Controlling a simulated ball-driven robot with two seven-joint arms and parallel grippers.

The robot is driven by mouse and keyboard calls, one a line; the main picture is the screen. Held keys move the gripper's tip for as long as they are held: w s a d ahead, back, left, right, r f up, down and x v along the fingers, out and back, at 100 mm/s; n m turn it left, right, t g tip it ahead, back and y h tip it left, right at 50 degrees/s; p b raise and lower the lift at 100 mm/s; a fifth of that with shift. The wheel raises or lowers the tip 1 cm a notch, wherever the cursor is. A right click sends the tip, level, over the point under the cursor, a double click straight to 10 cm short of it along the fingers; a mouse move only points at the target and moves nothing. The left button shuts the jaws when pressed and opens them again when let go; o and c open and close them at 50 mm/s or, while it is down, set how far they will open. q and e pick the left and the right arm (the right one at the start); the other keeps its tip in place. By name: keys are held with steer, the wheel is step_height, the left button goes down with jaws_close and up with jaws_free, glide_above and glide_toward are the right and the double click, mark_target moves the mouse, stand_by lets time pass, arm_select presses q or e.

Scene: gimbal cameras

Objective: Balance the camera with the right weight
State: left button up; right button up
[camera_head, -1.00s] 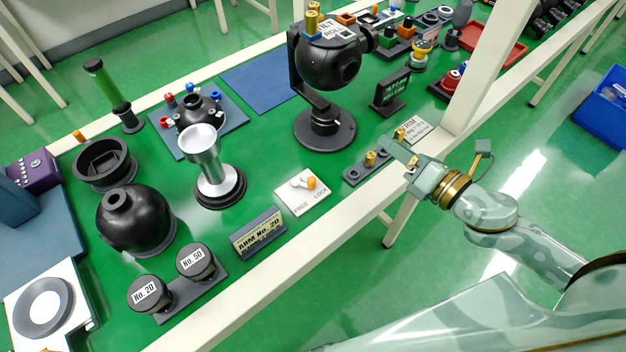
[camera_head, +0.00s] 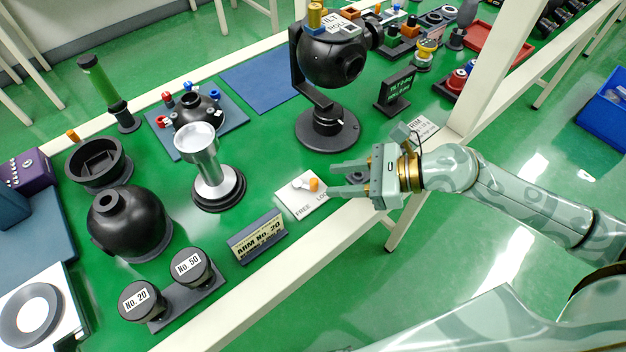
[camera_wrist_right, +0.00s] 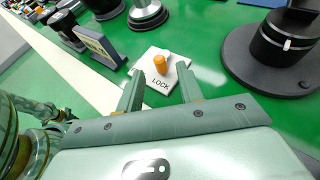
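The black ball-shaped camera (camera_head: 335,62) hangs in a bracket on a round base (camera_head: 326,130), with brass weights (camera_head: 315,16) on top. Two black cylinders, No. 20 (camera_head: 141,300) and No. 50 (camera_head: 191,267), stand in a grey holder by the sign "ARM No. 20" (camera_head: 257,237). A white FREE/LOCK plate (camera_head: 292,205) has an orange-tipped lever (camera_head: 313,185); its orange knob also shows in the right wrist view (camera_wrist_right: 160,64). My right gripper (camera_head: 333,180) is open and empty, fingers pointing at the plate. My left gripper is out of view.
A metal stand (camera_head: 211,165) and a black dome (camera_head: 129,222) stand left of the plate. A dark display (camera_head: 396,88) is right of the camera. A white post (camera_head: 492,75) rises at the bench's front edge. A blue mat (camera_head: 260,80) lies bare at the back.

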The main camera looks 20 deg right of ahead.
mark_target(314, 180)
steer(key=x, duration=0.6)
steer(key=shift+b, duration=0.3)
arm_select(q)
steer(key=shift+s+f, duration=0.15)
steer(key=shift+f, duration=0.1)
